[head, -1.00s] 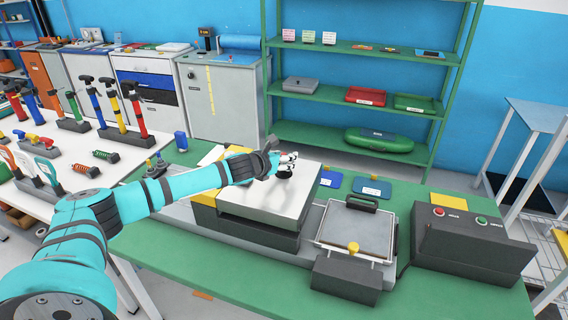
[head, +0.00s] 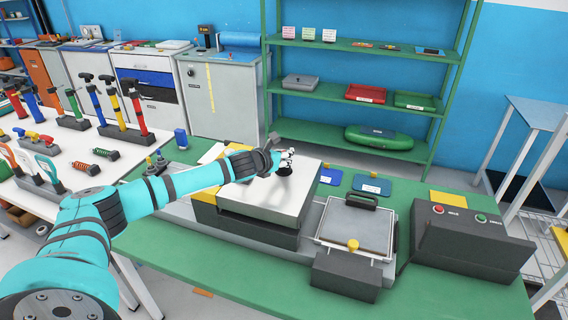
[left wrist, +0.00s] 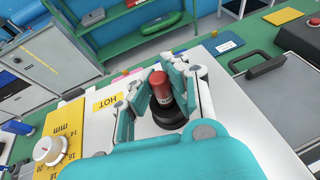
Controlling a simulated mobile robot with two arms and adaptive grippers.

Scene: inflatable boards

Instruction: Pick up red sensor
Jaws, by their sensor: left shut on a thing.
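The red sensor (left wrist: 160,86) stands upright between the fingers of my left gripper (left wrist: 159,80) in the left wrist view. It has a red cylindrical top and a wide black base (left wrist: 168,115). The gripper is shut on it, with the fingers on either side of the red part. The sensor is over the silver top of the press-like machine (head: 305,198); I cannot tell if its base touches that top. In the head view my left gripper (head: 285,160) hides most of the sensor, and only its dark base shows. My right gripper is not in view.
A hinged plate with a black handle (head: 361,202) and a dark control box with red and green buttons (head: 470,245) stand to the right on the green table (head: 190,272). A yellow "HOT" label (left wrist: 107,101) lies left of the fingers. Green shelves (head: 350,92) stand behind.

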